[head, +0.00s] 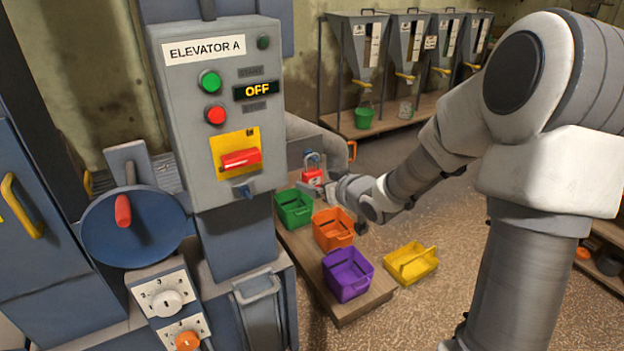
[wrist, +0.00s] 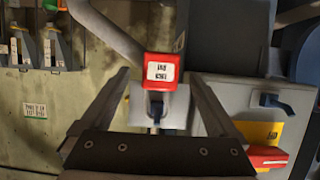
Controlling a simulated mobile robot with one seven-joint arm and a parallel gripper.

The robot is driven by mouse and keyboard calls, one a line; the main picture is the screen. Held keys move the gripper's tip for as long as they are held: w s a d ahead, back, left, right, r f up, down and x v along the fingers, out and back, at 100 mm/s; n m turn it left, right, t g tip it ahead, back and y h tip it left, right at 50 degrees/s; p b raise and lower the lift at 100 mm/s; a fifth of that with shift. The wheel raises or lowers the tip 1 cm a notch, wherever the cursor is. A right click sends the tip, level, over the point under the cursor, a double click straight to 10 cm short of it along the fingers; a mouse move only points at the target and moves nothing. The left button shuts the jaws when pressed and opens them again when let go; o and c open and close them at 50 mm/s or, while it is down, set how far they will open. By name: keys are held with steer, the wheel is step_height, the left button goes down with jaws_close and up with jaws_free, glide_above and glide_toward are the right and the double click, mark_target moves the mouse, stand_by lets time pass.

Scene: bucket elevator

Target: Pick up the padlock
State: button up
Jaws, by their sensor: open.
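The padlock (head: 312,177) has a red body with a white label and a metal shackle. In the head view it is upright behind the control box, above the green bin. In the wrist view the padlock (wrist: 161,71) is near the centre, with its shackle toward the bottom of the picture. My gripper (head: 321,188) is open, close to the padlock. In the wrist view its two fingers reach up on either side of the padlock, with visible gaps.
The grey control box (head: 217,110) stands left of my gripper, with a red switch handle (head: 241,158) and a blue hook (wrist: 271,101). Below are a green bin (head: 293,208), an orange bin (head: 333,230) and a purple bin (head: 347,275). A yellow bin (head: 411,263) is on the floor.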

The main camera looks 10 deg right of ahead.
mark_target(314, 179)
steer(key=x, duration=0.3)
steer(key=shift+w+a+f, duration=0.1)
steer(key=shift+w+f, duration=0.1)
steer(key=shift+w, duration=0.1)
jaws_close()
steer(key=shift+r, duration=0.2)
